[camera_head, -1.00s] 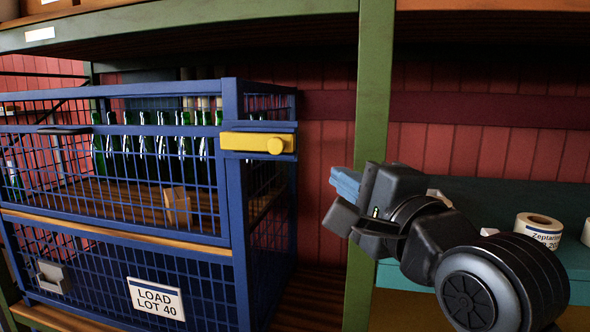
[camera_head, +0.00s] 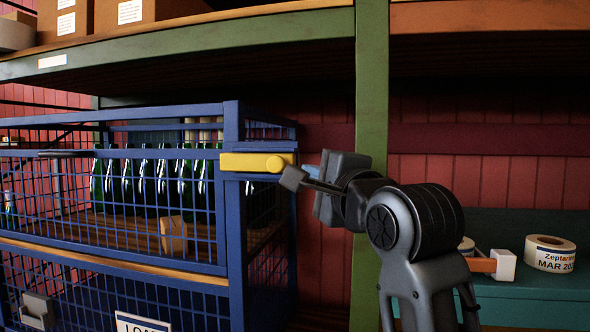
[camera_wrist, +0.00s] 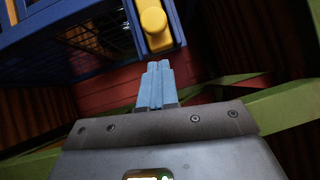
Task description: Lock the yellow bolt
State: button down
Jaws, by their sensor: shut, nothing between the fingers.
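The yellow bolt (camera_head: 244,162) lies level on a blue plate at the upper front right corner of the blue wire cage (camera_head: 234,220). Its round knob (camera_head: 275,163) is at the right end of the bar. My gripper (camera_head: 312,171) is just right of the knob, partly hidden by its own dark body. In the wrist view, the pale blue fingers (camera_wrist: 157,68) are shut together and empty. They point at the yellow bolt (camera_wrist: 161,39) and its knob (camera_wrist: 153,20), with a small gap seemingly between. I cannot tell whether they touch.
Green bottles (camera_head: 160,180) stand inside the cage. A green shelf post (camera_head: 369,100) rises behind my arm. At right, a teal tray (camera_head: 530,292) holds a label roll (camera_head: 550,254) and an orange-and-white object (camera_head: 492,265). An upper shelf (camera_head: 200,45) runs overhead.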

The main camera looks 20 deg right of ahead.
aim_at(258, 171)
jog(key=shift+w+a+r, duration=0.25)
jog(key=shift+w+a, duration=0.8)
jog(key=shift+a, duration=0.2)
jog(key=w+a, duration=0.2)
jog(key=a, duration=0.1)
jog(key=w+a, duration=0.1)
jog(key=a, duration=0.1)
jog(key=shift+w+a+p, duration=0.15)
jog(key=shift+w+p, duration=0.2)
jog(key=shift+w, duration=0.05)
